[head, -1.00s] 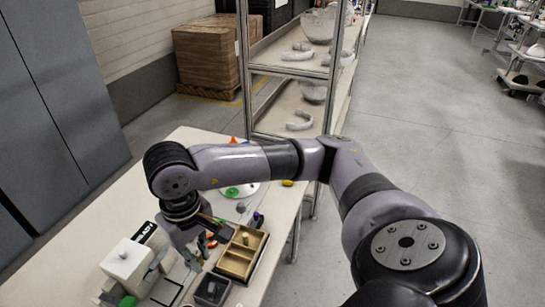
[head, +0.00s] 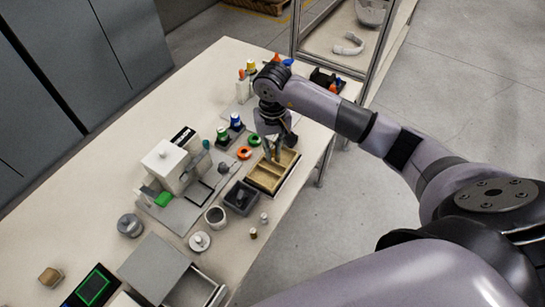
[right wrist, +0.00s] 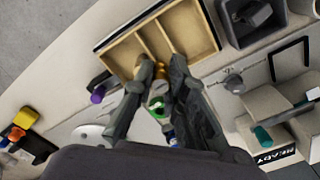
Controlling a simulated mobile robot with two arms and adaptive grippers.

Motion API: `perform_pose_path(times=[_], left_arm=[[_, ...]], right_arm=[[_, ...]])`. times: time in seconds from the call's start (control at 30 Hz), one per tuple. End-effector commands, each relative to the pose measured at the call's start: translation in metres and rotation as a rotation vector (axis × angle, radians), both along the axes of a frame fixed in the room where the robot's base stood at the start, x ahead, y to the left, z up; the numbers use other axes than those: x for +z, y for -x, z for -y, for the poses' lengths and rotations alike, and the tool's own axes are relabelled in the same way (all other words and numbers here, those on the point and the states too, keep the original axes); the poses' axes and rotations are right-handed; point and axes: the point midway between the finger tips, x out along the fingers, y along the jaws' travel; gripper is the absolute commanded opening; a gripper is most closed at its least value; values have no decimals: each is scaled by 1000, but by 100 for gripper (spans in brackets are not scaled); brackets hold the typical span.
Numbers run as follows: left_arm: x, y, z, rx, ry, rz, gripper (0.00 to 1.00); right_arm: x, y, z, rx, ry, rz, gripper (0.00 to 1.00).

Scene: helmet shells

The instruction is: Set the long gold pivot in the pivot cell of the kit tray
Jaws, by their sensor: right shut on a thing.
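The kit tray (head: 285,184) is a tan open box with divided compartments, near the table's right edge. It also shows at the top of the right wrist view (right wrist: 112,52). My right gripper (head: 275,152) points down at the tray's far end. In the right wrist view its fingers (right wrist: 161,73) are shut on the gold pivot (right wrist: 160,72), which shows as a small gold patch between the tips at the tray's edge. Most of the pivot is hidden by the fingers. I cannot tell whether it touches the tray. My left gripper is not in view.
A dark bin (head: 241,197) and a dark-filled cup (head: 215,217) stand close to the tray. A white machine (head: 166,165) stands left. Orange (head: 244,153) and green (head: 254,139) rings lie beside the gripper. A small gold-brown piece (head: 253,233) stands on the near table.

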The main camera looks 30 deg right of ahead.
Motion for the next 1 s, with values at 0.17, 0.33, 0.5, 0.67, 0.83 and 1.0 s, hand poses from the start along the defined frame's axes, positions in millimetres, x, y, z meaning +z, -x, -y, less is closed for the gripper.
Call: perform_pose_path(times=[0.17, 0.33, 0.5, 0.67, 0.83, 1.0], left_arm=[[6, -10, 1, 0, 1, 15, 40], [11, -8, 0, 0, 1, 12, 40], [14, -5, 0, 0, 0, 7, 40], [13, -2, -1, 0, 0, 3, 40], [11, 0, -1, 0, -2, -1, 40], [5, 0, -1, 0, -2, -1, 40]], right_arm=[[-19, 0, 0, 0, -1, -1, 0], [-40, 1, -1, 0, -2, -4, 0], [-60, 0, -1, 0, -1, -1, 0], [-64, 0, 0, 1, 1, 0, 0], [-67, 2, 0, 1, 1, -3, 0], [-74, 3, -1, 3, 0, -7, 0]])
